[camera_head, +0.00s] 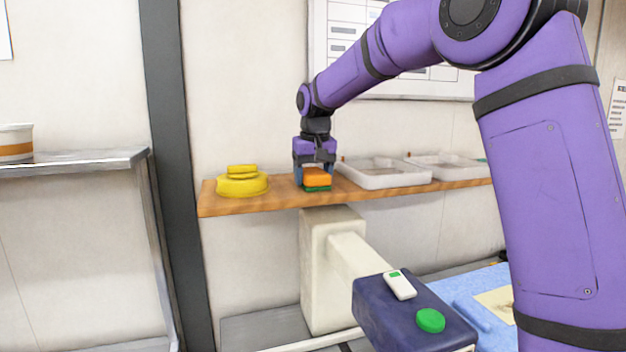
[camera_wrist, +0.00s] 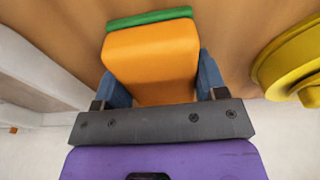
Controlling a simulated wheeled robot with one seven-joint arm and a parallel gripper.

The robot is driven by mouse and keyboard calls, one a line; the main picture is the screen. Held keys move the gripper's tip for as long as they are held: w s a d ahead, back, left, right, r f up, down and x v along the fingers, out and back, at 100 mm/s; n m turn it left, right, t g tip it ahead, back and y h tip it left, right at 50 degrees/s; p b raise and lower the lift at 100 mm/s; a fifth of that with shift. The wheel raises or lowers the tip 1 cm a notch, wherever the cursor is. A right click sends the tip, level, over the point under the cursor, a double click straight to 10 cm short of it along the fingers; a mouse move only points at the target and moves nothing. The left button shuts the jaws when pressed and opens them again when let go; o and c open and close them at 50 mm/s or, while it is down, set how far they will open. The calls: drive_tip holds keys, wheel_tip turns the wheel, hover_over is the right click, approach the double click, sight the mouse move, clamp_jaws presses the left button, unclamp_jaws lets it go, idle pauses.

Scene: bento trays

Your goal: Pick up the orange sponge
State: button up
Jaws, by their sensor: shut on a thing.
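The orange sponge (camera_head: 317,177) is a small block with a green layer on its underside. It is at the wooden shelf, between a yellow round object and the white trays. My gripper (camera_head: 314,178) reaches down from above with its fingers on either side of the sponge. In the wrist view the orange sponge (camera_wrist: 152,58) sits between the two blue fingers of my gripper (camera_wrist: 160,82), with its green layer at the far edge. My gripper is shut on the sponge. I cannot tell whether the sponge touches the shelf.
The wooden shelf (camera_head: 270,203) runs along the wall. A yellow round object (camera_head: 242,184) stands on it to the left; it also shows in the wrist view (camera_wrist: 285,65). White trays (camera_head: 385,181) stand to the right. A metal shelf (camera_head: 75,165) is at far left.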

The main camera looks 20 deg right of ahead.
sight(312, 170)
drive_tip(key=shift+r, duration=0.15)
drive_tip(key=shift+r, duration=1.75)
drive_tip(key=s+d+r, duration=0.1)
drive_tip(key=s+d, duration=0.1)
drive_tip(key=s, duration=1.3)
drive_tip(key=shift+s+d, duration=0.35)
drive_tip(key=shift+s, duration=0.05)
drive_tip(key=shift+r, duration=0.1)
